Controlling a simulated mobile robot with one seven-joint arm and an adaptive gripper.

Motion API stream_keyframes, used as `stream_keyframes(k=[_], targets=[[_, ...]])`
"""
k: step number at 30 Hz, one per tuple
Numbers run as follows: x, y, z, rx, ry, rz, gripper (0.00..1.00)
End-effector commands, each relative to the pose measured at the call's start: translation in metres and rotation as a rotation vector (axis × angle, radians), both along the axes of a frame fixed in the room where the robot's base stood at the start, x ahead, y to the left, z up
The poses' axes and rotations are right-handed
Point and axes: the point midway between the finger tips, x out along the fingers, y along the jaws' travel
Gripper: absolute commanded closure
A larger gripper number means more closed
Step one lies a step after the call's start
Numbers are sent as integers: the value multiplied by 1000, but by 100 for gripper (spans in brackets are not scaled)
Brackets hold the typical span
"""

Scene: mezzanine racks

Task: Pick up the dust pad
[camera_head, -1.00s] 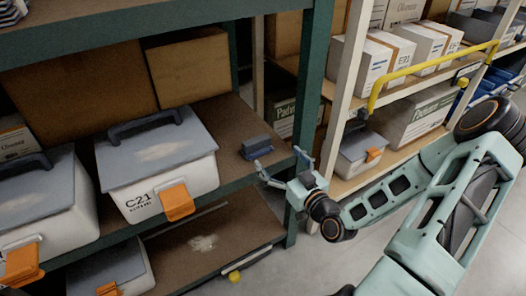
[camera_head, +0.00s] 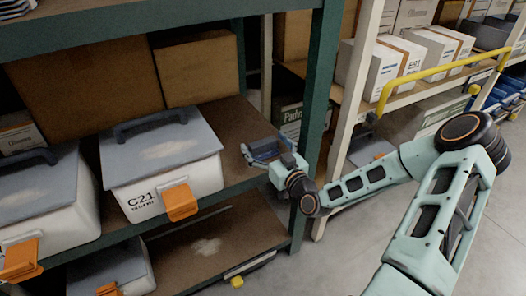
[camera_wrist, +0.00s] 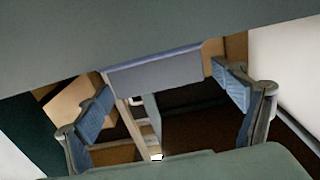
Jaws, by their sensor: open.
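The dust pad (camera_head: 263,149) is a small blue-grey block on the brown shelf board, right of the lidded bin marked C21. My gripper (camera_head: 267,152) is at the shelf's front right end, with its open fingers around the pad's place and partly hiding it. In the wrist view, my gripper's two blue-padded fingers (camera_wrist: 168,98) stand wide apart. A blue-grey block that looks like the pad (camera_wrist: 155,74) shows between and beyond them. I cannot tell whether either finger touches it.
The C21 bin (camera_head: 163,172) with its grey lid and orange latch stands close on the left. A green rack post (camera_head: 317,95) rises just right of my gripper. Cardboard boxes (camera_head: 197,68) stand behind. A yellow rail (camera_head: 440,66) crosses the right rack.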

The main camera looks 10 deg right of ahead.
Motion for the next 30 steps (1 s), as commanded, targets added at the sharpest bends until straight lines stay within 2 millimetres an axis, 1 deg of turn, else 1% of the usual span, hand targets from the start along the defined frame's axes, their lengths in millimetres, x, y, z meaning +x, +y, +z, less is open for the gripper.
stream_keyframes(k=[3, 8, 11, 21, 22, 30], targets=[[4, 2, 0, 0, 2, 0, 12], [4, 1, 0, 0, 2, 0, 12], [4, 1, 0, 1, 1, 0, 21], [4, 1, 0, 1, 1, 0, 59], [4, 1, 0, 1, 1, 0, 61], [4, 1, 3, 0, 0, 0, 62]])
